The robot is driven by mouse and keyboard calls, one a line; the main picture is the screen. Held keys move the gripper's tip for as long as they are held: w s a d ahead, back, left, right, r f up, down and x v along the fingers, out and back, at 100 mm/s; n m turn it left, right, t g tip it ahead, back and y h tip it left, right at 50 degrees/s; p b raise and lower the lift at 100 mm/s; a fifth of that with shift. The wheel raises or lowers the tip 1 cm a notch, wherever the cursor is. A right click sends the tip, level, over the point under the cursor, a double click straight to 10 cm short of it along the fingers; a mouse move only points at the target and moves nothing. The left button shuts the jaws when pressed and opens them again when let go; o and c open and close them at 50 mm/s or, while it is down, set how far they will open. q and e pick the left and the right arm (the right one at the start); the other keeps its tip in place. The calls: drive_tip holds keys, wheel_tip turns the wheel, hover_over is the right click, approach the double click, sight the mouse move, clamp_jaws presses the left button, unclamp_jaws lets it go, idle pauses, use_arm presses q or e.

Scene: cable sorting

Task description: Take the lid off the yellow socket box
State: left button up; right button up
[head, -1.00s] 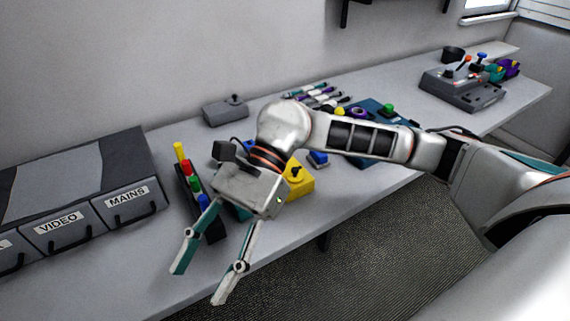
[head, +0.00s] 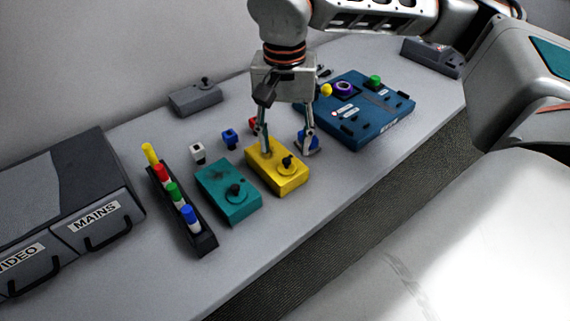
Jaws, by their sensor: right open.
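The yellow socket box (head: 291,183) lies on the table near the middle of the head view. A black knob (head: 287,162) stands up from its top, towards the right end. My right gripper (head: 286,148) points down over the far side of the box, open and empty. One finger is in front of the far left part of the box top, the other is off its right side near a blue piece. Whether a fingertip touches the box I cannot tell. My left gripper is not in view.
Further left is a black rack (head: 184,215) of coloured plugs. Small plugs, white (head: 197,152) and blue (head: 230,138), stand behind. A dark blue panel (head: 365,112) lies right. The front table strip is clear.

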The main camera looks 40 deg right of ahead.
sight(287, 159)
wheel_tip(287, 159, down, 5)
drive_tip(key=shift+s+d+f+b, duration=0.1)
drive_tip(key=shift+s+d+b, duration=0.05)
drive_tip(key=shift+b, duration=0.15)
drive_tip(key=c, duration=0.8)
